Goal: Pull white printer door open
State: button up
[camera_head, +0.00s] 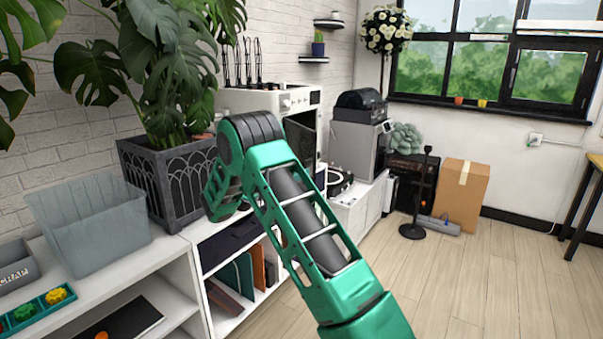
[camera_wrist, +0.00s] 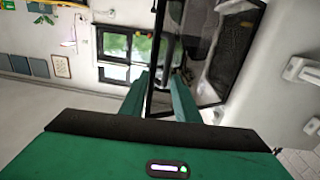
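The white printer (camera_head: 308,97) stands on the white cabinet against the brick wall, partly hidden by my arm. Its dark glass door (camera_head: 301,133) looks swung partly out from the front. In the wrist view the printer's white body (camera_wrist: 280,75) fills the right side, with its dark inside showing. The door's thin black frame (camera_wrist: 161,50) runs down between the two green fingers of my gripper (camera_wrist: 161,88). The fingers are apart, one on each side of the frame; I cannot tell whether either touches it. In the head view my arm hides the gripper.
A grey machine (camera_head: 358,147) stands right of the printer. A large plant in a dark planter (camera_head: 165,180) is at the left, beside a grey bin (camera_head: 95,235). A black stand (camera_head: 413,230) and a cardboard box (camera_head: 462,195) are on the floor. The wooden floor at right is clear.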

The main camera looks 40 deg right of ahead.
jog(key=shift+s+a, duration=0.1)
jog(key=shift+a, duration=0.15)
